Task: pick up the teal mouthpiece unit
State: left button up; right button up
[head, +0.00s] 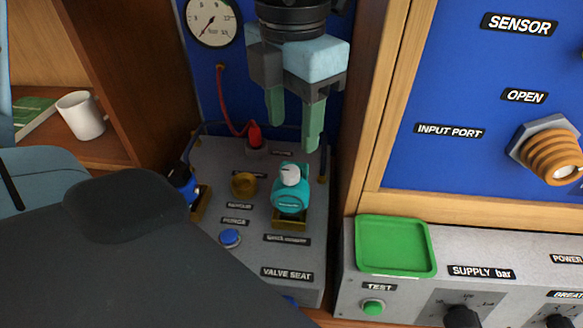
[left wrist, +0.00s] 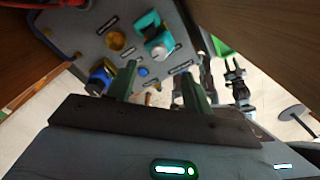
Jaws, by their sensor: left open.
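The teal mouthpiece unit (head: 290,197) stands upright in a brass-coloured holder (head: 290,222) on the grey bench panel, with a pale cap on top. It also shows in the left wrist view (left wrist: 154,37), beyond the fingers. My left gripper (head: 295,132) points down above and slightly behind the unit in the head view. Its two green fingers are apart, with nothing between them. In the left wrist view the open fingers (left wrist: 161,85) reach toward the panel, and the unit is clear of them.
A blue unit (head: 183,184) sits left on the panel, near an empty brass-coloured socket (head: 244,184) and a blue button (head: 230,238). A red plug (head: 254,136) with a hose is behind. Wooden walls flank this bay. A green tray (head: 394,246) lies right.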

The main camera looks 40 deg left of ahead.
aim_at(291, 170)
pick_arm(q)
jog(key=shift+s+f, duration=0.1)
jog(key=shift+f, duration=1.05)
jog(key=shift+f+p, duration=0.3)
jog(key=shift+f, duration=2.35)
pick_arm(e)
jog(key=shift+w+r, duration=0.5)
jog(key=shift+r, duration=0.15)
pick_arm(q)
jog(key=shift+c, duration=0.4)
grip_shut()
pick_arm(e)
jog(key=shift+s+f, duration=0.1)
jog(key=shift+s, duration=0.35)
